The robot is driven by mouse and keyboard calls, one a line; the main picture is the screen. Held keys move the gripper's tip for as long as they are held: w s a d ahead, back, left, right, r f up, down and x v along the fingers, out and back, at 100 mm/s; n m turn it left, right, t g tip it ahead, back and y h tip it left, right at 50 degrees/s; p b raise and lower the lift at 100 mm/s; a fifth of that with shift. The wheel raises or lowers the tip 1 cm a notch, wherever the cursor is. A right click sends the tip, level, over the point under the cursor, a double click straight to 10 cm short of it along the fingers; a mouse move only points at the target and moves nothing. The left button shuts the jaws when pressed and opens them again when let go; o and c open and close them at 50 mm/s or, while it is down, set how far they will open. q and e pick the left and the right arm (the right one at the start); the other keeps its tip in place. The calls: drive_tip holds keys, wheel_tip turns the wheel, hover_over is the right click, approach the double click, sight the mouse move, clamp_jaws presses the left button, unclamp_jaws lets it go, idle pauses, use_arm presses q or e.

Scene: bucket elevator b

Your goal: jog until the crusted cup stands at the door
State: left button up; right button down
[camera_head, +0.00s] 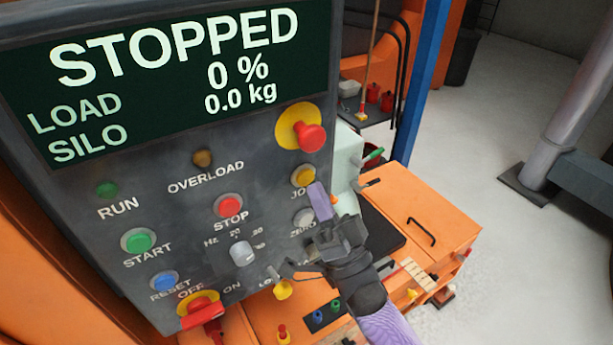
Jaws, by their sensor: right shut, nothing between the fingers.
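The control panel (75,205) fills the left of the head view. Its display (180,75) reads STOPPED, LOAD 0 %, SILO 0.0 kg. The yellow jog button (303,176) is on the panel's right side, its label partly hidden by my gripper. My right gripper (320,193) is shut and empty, with its fingertips just below and right of the jog button; I cannot tell whether they touch it. My left gripper is not in view. I see neither the crusted cup nor the door.
Near the jog button are the red emergency stop (312,138), red STOP button (229,206), green START button (138,241), blue RESET button (164,282) and red-yellow OFF switch (202,310). An orange cabinet (425,205) with small items stands behind. A blue post (423,80) rises beyond.

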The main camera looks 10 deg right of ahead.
idle(0.3)
drive_tip(key=shift+w, duration=0.1)
drive_tip(key=shift+w+a, duration=0.15)
drive_tip(key=shift+w, duration=0.15)
drive_tip(key=shift+w+a+b, duration=0.15)
drive_tip(key=shift+w+b, duration=0.25)
drive_tip(key=shift+b, duration=0.1)
idle(0.5)
drive_tip(key=shift+s, duration=0.15)
drive_tip(key=shift+s+d+p, duration=0.3)
drive_tip(key=shift+s+p, duration=0.15)
drive_tip(key=shift+s, duration=0.2)
